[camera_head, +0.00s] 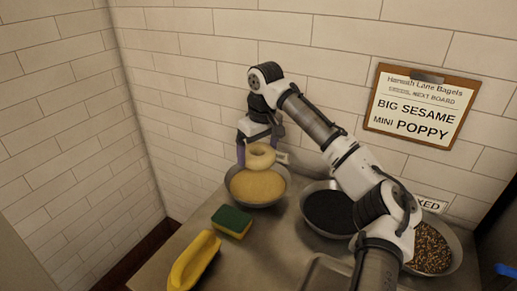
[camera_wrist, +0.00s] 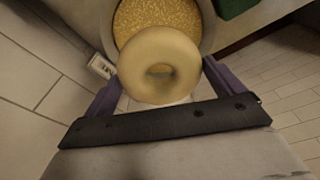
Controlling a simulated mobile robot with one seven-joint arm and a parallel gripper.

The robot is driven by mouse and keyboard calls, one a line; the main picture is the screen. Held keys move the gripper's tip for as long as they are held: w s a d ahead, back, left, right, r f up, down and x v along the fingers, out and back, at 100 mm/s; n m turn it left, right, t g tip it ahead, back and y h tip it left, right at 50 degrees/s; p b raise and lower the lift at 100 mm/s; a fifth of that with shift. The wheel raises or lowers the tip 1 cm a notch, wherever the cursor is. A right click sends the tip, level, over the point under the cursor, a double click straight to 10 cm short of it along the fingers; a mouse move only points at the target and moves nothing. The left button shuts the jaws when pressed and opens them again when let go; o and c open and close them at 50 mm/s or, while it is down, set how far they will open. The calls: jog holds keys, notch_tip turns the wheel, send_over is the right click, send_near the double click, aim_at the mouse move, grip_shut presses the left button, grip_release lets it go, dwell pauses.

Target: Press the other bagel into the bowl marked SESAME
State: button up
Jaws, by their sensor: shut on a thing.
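A pale plain bagel (camera_head: 262,160) is held in my gripper (camera_head: 259,150) just above the bowl of tan seeds (camera_head: 233,193). In the wrist view the bagel (camera_wrist: 160,52) sits between the two purple fingers of my gripper (camera_wrist: 162,88), and its ring hides part of that bowl (camera_wrist: 207,28). The gripper is shut on the bagel. I cannot tell whether its underside touches the seeds. A small label (camera_head: 282,157) stands behind the bowl, mostly hidden and too small to read. No second bagel shows.
A bowl of black seeds (camera_head: 328,210) and a bowl of mixed seeds (camera_head: 432,250) stand to the right, partly behind my arm. A green and yellow sponge (camera_head: 232,221) and a yellow tray-like object (camera_head: 194,262) lie in front. A wall board (camera_head: 421,105) reads BIG SESAME, MINI POPPY.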

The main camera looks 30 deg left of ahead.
notch_tip(320, 180, down, 4)
jog(key=b, duration=0.4)
jog(key=shift+f, duration=2.15)
jog(key=shift+f, duration=0.35)
notch_tip(320, 180, up, 10)
jog(key=p, duration=0.9)
jog(key=shift+s+f, duration=0.1)
dwell(0.4)
